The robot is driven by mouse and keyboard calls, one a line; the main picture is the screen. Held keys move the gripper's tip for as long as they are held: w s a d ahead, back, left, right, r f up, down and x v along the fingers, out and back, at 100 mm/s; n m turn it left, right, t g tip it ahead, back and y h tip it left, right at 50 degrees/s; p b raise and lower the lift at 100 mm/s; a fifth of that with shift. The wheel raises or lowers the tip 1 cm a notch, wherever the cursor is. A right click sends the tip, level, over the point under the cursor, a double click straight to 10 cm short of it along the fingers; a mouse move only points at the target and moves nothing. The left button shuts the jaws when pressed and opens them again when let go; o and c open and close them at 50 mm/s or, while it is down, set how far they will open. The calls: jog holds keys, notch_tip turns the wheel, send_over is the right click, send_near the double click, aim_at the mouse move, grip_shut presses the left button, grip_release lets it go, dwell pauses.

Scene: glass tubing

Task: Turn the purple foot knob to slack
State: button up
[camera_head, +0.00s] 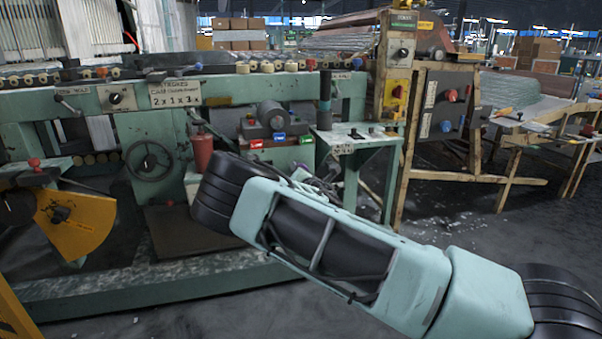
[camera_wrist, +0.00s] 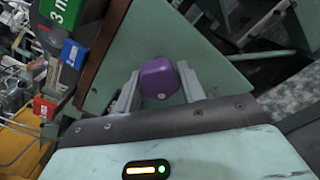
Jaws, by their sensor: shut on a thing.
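The purple foot knob (camera_wrist: 158,79) is in the middle of the wrist view, in front of a green panel (camera_wrist: 205,62). My gripper (camera_wrist: 157,90) has one finger on each side of the knob and is shut on it. The knob's mount is hidden behind the knob itself.
A green machine bench (camera_head: 60,112) with a black handwheel (camera_head: 149,160) fills the left. A red cylinder (camera_head: 202,152) and a block with red, green and blue labels (camera_head: 276,152) stand near my arm. A wooden frame (camera_head: 405,185) stands right, with open floor before it.

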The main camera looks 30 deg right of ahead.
jog(key=shift+f, duration=0.1)
jog(key=o, duration=0.9)
jog(key=shift+o, duration=0.2)
jog(key=shift+s+a, duration=0.1)
jog(key=shift+s, duration=0.05)
jog(key=p+v, duration=0.3)
jog(key=v, duration=1.4)
jog(key=shift+s, duration=0.1)
